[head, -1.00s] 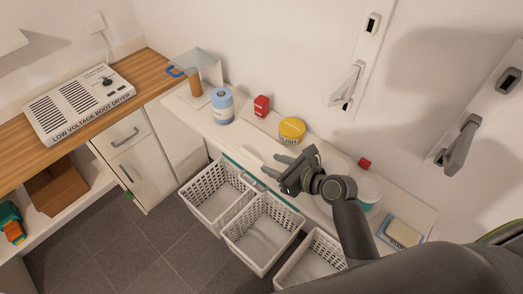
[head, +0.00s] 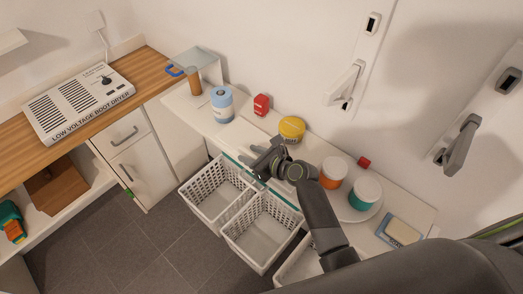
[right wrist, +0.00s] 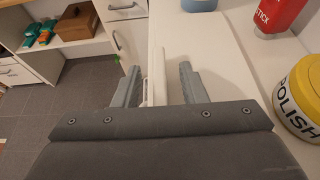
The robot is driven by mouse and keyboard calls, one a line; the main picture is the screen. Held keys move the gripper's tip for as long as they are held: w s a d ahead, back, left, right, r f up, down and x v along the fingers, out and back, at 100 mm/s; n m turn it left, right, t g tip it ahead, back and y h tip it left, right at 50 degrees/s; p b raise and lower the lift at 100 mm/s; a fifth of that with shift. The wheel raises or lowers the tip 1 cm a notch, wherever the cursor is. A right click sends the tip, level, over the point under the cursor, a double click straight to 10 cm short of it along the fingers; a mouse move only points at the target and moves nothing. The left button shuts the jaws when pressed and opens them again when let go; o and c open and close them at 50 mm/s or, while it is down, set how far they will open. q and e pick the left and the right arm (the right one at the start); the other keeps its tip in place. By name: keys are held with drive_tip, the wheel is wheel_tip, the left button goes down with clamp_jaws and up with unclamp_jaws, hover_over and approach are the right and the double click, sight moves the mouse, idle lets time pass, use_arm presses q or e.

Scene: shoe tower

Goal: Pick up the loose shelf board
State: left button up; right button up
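A flat white board (head: 252,129) appears to lie on the white bench top, but white on white makes its outline hard to tell. My right gripper (head: 258,160) is low over the front edge of the bench, above the rear of the baskets. In the right wrist view my right gripper (right wrist: 157,85) is open, its two grey fingers well apart. A narrow white strip (right wrist: 159,70) runs between the fingers, with gaps on both sides. I cannot tell whether it is the loose board's edge or the bench's edge. My left gripper is not in view.
A yellow polish tin (head: 291,129), a red container (head: 261,105), a blue bottle (head: 222,104) and two lidded jars (head: 333,173) stand on the bench. A boot dryer (head: 80,103) sits on the wooden counter at left.

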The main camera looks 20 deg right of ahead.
drive_tip(key=shift+w+a+f, duration=0.1)
drive_tip(key=shift+w+a, duration=0.05)
drive_tip(key=shift+c, duration=0.5)
clamp_jaws()
drive_tip(key=shift+r, duration=0.25)
wheel_tip(320, 180, up, 18)
drive_tip(key=p, duration=0.1)
drive_tip(key=shift+f, duration=0.15)
